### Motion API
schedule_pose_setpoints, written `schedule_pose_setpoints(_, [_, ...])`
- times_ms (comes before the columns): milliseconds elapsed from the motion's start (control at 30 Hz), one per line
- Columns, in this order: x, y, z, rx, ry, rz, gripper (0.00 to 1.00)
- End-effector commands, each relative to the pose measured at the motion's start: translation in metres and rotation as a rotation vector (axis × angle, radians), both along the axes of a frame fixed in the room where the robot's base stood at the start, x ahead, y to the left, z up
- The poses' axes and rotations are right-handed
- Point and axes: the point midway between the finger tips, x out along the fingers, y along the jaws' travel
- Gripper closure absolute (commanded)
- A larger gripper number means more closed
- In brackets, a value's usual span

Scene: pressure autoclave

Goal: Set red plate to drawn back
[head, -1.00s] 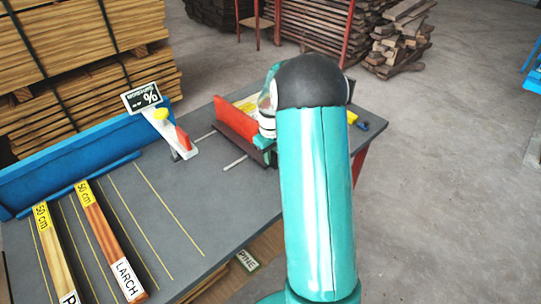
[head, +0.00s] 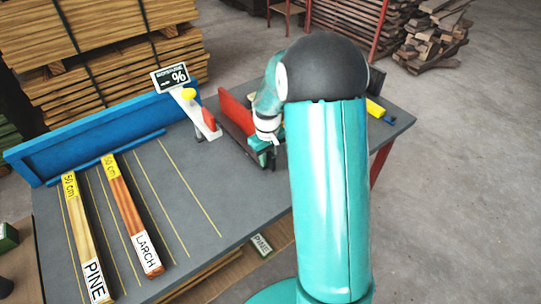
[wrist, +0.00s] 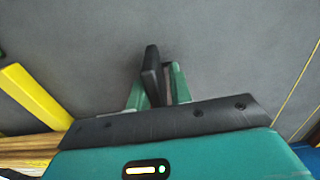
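The red plate (head: 238,116) stands upright on the grey table, just left of my wrist in the head view. A dark part sits beside and below it, partly hidden by my arm. My gripper (head: 264,152) is low beside the plate's right end, its fingers mostly hidden in the head view. In the wrist view, my two green fingers (wrist: 159,88) stand apart on either side of an upright black bar (wrist: 152,72). The left finger looks close to the bar; a narrow gap shows at the right. The red plate does not show there.
Pine (head: 85,235) and larch (head: 133,215) strips lie on the table (head: 180,250). A blue rail (head: 90,135) edges it. A yellow-handled item (head: 378,110) lies right.

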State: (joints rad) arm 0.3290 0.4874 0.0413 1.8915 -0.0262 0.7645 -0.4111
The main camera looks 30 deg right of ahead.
Motion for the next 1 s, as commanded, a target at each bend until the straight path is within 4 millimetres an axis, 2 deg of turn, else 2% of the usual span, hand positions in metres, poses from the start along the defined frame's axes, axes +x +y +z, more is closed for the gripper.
schedule_pose_setpoints(33, [0.001, 0.003, 0.000, 0.002, 0.000, 0.004, 0.72])
schedule_pose_setpoints(67, [0.001, 0.003, 0.000, 0.002, -0.001, 0.004, 0.66])
schedule_pose_setpoints(333, [0.000, 0.000, 0.000, -0.001, -0.001, 0.003, 0.65])
schedule_pose_setpoints(467, [0.001, 0.000, 0.007, -0.002, -0.003, 0.002, 0.65])
schedule_pose_setpoints(667, [0.001, -0.001, 0.040, -0.002, -0.005, 0.002, 0.65])
schedule_pose_setpoints(1000, [0.001, 0.000, 0.113, -0.001, -0.004, 0.002, 0.65])
